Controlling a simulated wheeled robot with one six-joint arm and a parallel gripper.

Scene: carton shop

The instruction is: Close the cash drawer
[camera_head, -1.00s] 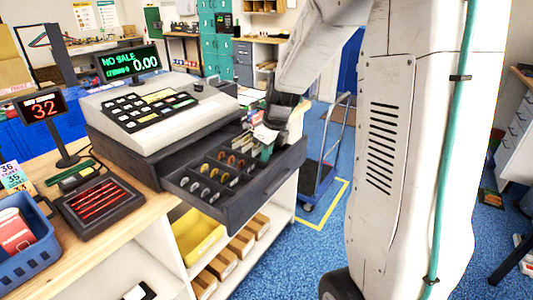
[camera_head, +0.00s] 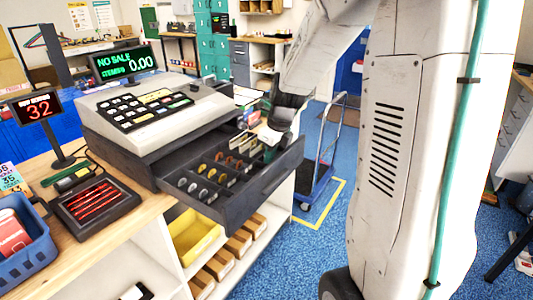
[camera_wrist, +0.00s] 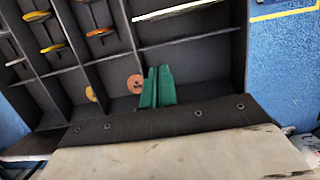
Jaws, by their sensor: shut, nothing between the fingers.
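The cash drawer (camera_head: 265,190) is dark grey and stands pulled out from under the cash register (camera_head: 150,112). Coins and notes lie in its compartments. My gripper (camera_head: 269,154) is over the right end of the open drawer, close to its front panel. In the wrist view its green fingertips (camera_wrist: 157,86) are together and empty, with the drawer's dividers (camera_wrist: 95,65) and a few coins around them. I cannot tell whether the fingers touch the drawer. My arm partly hides the drawer's far right corner.
The register stands on a wooden counter (camera_head: 125,222) with a red number display (camera_head: 40,107), a card tray (camera_head: 95,205) and a blue basket (camera_head: 22,255). A yellow bin (camera_head: 195,235) is on the shelf below. A blue trolley (camera_head: 313,187) stands on the floor behind.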

